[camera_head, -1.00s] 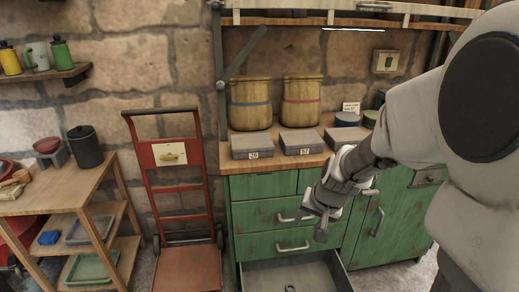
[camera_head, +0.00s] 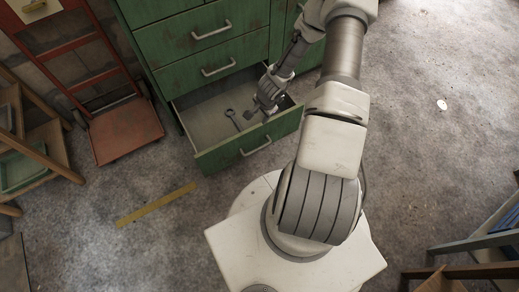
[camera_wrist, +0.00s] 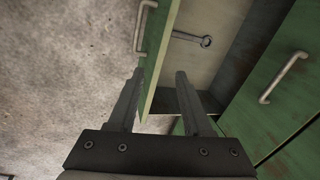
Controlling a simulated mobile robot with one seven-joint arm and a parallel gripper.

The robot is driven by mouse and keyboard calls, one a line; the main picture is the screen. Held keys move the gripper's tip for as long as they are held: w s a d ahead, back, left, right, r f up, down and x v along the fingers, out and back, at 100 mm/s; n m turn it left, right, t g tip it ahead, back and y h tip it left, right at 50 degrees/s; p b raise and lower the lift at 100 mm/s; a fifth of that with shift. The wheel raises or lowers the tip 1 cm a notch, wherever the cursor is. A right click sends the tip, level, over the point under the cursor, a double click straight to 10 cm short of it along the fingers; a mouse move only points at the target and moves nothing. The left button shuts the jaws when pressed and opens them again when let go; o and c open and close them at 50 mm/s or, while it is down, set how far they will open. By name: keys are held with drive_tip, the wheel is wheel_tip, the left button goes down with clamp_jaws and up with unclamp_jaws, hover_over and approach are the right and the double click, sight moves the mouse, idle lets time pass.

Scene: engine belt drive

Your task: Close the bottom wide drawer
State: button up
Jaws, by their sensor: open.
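The bottom wide drawer (camera_head: 248,142) of the green cabinet is pulled out, with a metal handle on its green front. A wrench (camera_head: 232,119) lies inside it. My gripper (camera_head: 262,108) is over the right part of the open drawer, near its front panel. In the wrist view my gripper (camera_wrist: 155,75) is open, its fingers apart. The drawer's front panel (camera_wrist: 158,50) shows edge-on between and beyond the fingertips, with its handle (camera_wrist: 143,28) to the left. The wrench (camera_wrist: 192,39) shows inside the drawer. I cannot tell whether a finger touches the panel.
Closed green drawers (camera_head: 208,55) with handles stand above the open one. A red hand truck (camera_head: 125,130) is left of the cabinet. A yellow strip (camera_head: 157,203) lies on the floor before the drawer. A wooden shelf (camera_head: 45,150) is at far left. Floor to the right is mostly clear.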

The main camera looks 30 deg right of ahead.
drive_tip(key=m+b, duration=0.1)
drive_tip(key=m, duration=0.1)
approach(259, 148)
drive_tip(key=shift+g, duration=0.4)
drive_tip(key=f+b, duration=0.2)
drive_tip(key=w+f+b, duration=0.1)
drive_tip(key=f+b, duration=0.1)
drive_tip(key=f, duration=0.1)
drive_tip(key=w+f+b, duration=0.1)
drive_tip(key=f+b, duration=0.2)
drive_tip(key=shift+w+a, duration=0.1)
clamp_jaws()
idle(0.7)
